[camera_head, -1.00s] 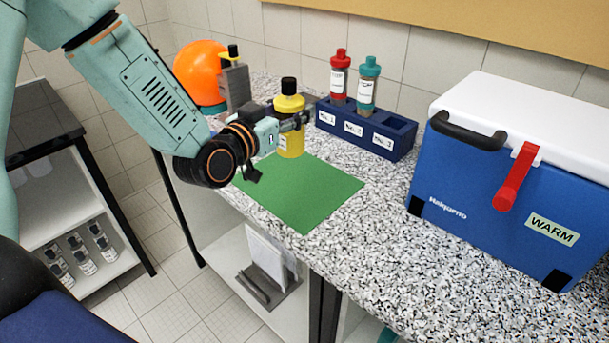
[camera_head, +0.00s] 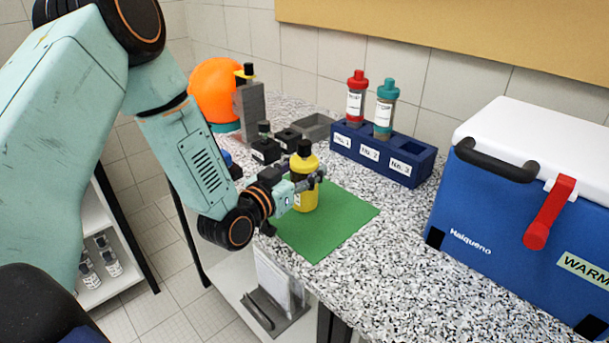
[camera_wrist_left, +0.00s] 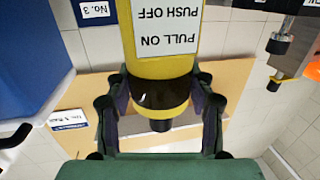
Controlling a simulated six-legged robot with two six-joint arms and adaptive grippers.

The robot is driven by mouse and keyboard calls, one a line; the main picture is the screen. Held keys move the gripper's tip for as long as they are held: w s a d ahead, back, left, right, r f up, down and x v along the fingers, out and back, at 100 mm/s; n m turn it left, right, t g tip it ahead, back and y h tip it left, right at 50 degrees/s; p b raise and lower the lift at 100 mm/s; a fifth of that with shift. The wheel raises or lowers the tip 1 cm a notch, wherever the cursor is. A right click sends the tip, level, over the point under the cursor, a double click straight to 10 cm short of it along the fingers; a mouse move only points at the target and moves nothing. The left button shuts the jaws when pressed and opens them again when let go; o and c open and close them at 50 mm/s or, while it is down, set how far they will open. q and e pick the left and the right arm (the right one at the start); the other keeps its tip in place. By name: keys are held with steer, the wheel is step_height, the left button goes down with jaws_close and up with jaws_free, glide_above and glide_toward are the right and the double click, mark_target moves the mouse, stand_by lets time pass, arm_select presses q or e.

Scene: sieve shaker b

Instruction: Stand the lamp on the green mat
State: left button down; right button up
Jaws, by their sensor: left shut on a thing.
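The lamp (camera_head: 305,190) is a yellow cylinder with a black cap on top. It looks upright over the back left part of the green mat (camera_head: 335,222). I cannot tell whether its base touches the mat. My left gripper (camera_head: 309,181) is shut on the lamp, with its fingers around the upper body. In the left wrist view the lamp (camera_wrist_left: 162,62) sits between the fingers, showing a "PULL ON PUSH OFF" label. The right gripper is out of view.
A blue rack (camera_head: 376,160) holds a red-capped and a teal-capped bottle behind the mat. A blue cooler (camera_head: 500,215) stands at right. Small dark blocks (camera_head: 265,150), a grey post (camera_head: 250,110) and an orange ball (camera_head: 217,90) are behind left. The mat's front is clear.

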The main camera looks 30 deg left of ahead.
arm_select(q)
steer(key=shift+s+d+f, duration=0.15)
steer(key=shift+d+f, duration=0.05)
steer(key=shift+d, duration=0.05)
steer(key=shift+a, duration=0.25)
steer(key=shift+a+f, duration=0.1)
steer(key=shift+f, duration=0.05)
steer(key=c, duration=0.9)
jaws_free()
steer(key=shift+f, duration=0.1)
steer(key=o, duration=0.4)
steer(key=shift+d, duration=0.3)
steer(key=shift+a, duration=0.2)
